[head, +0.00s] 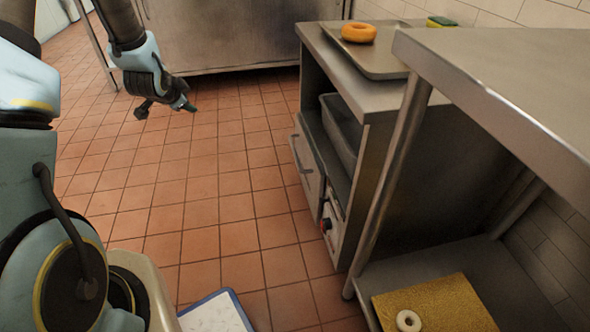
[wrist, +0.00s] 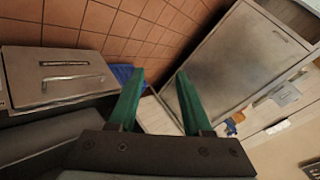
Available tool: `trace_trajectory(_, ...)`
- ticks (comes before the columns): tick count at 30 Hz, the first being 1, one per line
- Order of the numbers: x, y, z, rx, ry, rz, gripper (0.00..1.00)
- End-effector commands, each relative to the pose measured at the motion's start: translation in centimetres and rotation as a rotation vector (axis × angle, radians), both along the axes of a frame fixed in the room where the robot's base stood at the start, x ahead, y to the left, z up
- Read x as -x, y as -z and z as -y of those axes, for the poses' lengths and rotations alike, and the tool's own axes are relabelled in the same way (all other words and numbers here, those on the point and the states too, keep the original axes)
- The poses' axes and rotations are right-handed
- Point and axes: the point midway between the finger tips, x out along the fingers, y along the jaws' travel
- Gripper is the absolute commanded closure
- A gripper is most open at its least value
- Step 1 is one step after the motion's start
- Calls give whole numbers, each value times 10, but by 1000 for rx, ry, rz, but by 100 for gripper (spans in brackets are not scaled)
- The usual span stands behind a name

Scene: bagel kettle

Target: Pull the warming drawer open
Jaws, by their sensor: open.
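The warming drawer (head: 308,178) is a grey metal front with a bar handle, low in the steel counter unit right of centre in the head view.
A grey bin (head: 341,130) stands in the shelf above the drawer. A steel table (head: 500,75) stands at near right. Tiled floor (head: 215,200) is clear between gripper and drawer.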

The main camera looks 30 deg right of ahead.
Motion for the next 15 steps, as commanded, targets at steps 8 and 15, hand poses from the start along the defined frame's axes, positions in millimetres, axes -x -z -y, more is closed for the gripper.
trace_trajectory(8, 0, 150, 115, -64, 423, 350, 50)
trace_trajectory(15, 40, 254, 197, -73, 727, 668, 50)
